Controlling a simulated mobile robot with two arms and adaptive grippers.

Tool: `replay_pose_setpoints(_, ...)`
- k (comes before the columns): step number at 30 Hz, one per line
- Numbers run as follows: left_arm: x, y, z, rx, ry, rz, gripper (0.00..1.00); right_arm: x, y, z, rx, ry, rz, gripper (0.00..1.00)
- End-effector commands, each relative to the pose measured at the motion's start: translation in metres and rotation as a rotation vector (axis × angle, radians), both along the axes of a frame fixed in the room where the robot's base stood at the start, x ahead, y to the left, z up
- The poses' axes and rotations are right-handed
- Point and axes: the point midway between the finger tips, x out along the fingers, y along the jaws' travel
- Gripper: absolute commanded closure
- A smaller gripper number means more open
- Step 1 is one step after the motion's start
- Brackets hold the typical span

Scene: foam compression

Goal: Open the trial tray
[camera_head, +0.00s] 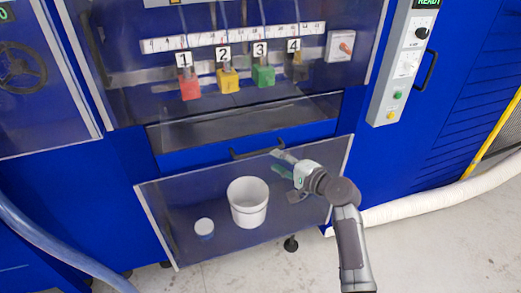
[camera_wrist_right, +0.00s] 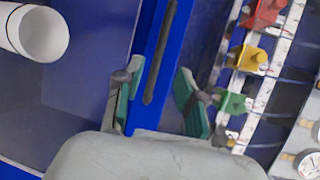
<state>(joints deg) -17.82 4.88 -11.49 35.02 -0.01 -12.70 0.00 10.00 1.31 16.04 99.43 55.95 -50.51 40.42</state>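The trial tray appears to be the blue-fronted unit (camera_head: 190,160) low in the middle of the machine, with a dark bar handle (camera_head: 243,154) along its top. My right gripper (camera_head: 281,161) is at the right end of that handle. In the right wrist view my right gripper (camera_wrist_right: 158,92) is open, its green-padded fingers apart on either side of the blue strip that carries the dark handle (camera_wrist_right: 160,50). I cannot tell whether the fingers touch the handle. My left gripper is not in view.
A white bucket (camera_head: 248,200) and a small white-lidded jar (camera_head: 204,227) show at the clear lower panel (camera_head: 170,208). Numbered red, yellow and green blocks (camera_head: 228,82) stand above. A control box (camera_head: 400,75) is at the right. A white hose (camera_head: 430,199) crosses the floor.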

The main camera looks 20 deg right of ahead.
Motion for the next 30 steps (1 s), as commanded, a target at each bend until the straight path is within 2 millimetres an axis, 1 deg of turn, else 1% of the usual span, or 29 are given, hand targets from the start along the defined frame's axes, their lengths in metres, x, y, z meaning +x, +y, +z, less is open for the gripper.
replay_pose_setpoints(1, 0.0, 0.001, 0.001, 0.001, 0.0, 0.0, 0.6, 0.011, 0.006, 0.0, 0.005, 0.0, 0.0, 0.61)
replay_pose_setpoints(6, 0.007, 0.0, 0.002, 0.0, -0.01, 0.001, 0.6, 0.042, 0.02, -0.008, 0.002, 0.0, 0.001, 0.61)
replay_pose_setpoints(12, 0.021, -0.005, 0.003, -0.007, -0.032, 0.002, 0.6, 0.067, 0.031, -0.014, 0.001, 0.0, 0.0, 0.61)
replay_pose_setpoints(18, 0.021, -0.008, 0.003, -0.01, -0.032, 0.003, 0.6, 0.076, 0.035, -0.016, -0.001, 0.0, -0.001, 0.61)
replay_pose_setpoints(25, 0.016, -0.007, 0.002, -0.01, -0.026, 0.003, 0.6, 0.076, 0.035, -0.016, -0.001, 0.0, -0.001, 0.61)
replay_pose_setpoints(26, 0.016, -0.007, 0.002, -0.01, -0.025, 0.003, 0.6, 0.076, 0.035, -0.016, -0.001, 0.0, -0.001, 0.64)
replay_pose_setpoints(30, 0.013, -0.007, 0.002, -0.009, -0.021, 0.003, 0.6, 0.076, 0.035, -0.016, -0.001, 0.0, -0.001, 0.88)
